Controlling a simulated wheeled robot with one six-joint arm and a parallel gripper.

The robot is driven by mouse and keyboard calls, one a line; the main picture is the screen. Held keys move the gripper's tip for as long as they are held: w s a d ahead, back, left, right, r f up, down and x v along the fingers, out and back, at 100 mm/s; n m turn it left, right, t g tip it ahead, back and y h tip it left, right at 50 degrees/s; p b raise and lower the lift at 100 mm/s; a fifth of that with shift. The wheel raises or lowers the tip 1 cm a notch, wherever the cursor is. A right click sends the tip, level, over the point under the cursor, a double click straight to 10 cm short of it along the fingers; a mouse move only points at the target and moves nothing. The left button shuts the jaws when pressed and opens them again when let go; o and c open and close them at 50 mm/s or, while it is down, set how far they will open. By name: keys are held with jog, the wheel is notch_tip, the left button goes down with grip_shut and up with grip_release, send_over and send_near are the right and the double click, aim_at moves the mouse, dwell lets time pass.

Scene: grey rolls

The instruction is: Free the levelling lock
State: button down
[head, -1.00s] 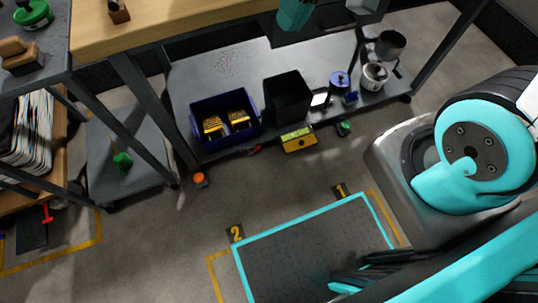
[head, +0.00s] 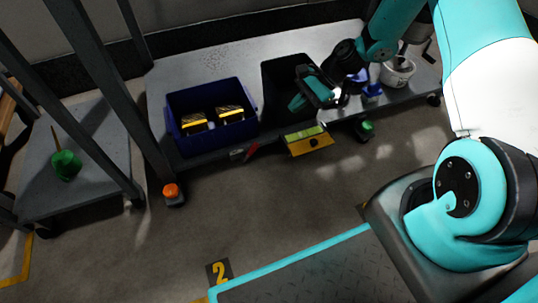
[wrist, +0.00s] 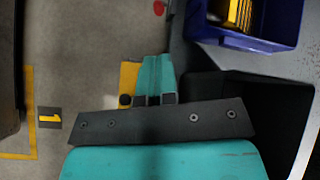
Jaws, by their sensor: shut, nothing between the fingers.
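A yellow plate (head: 308,144) with a green strip on top and a dark round spot on its face hangs at the front edge of the low grey shelf (head: 225,62). I take it for the levelling lock. My gripper (head: 298,103) is shut and empty, above and behind the plate, in front of the black bin. In the wrist view my teal fingers (wrist: 155,77) are together and cover part of the yellow plate (wrist: 129,76); its dark knob (wrist: 125,100) shows beside them. I cannot tell whether they touch it.
A blue crate (head: 172,110) with yellow-and-black packs stands left of the black bin (head: 277,72). A red lever (head: 252,152) and an orange caster piece (head: 171,191) are at the shelf's front. A green caster piece (head: 367,127) is to the right. Floor in front is open.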

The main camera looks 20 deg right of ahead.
jog(key=f+m+y, duration=0.1)
jog(key=f+m, duration=0.1)
jog(key=f+m+t+y, duration=0.1)
jog(key=f+m, duration=0.1)
jog(key=f, duration=0.1)
jog(key=s+d+f+m+y, duration=0.1)
jog(key=f+m, duration=0.1)
jog(key=f, duration=0.1)
jog(key=shift+f+y, duration=0.1)
jog(key=shift+y, duration=0.3)
jog(key=shift+s+f+m+t+y, duration=0.2)
jog(key=shift+f+m+t+y, duration=0.1)
jog(key=shift+f+m+y, duration=0.15)
jog(key=b+x, duration=0.5)
jog(key=x, duration=0.5)
jog(key=shift+d, duration=0.1)
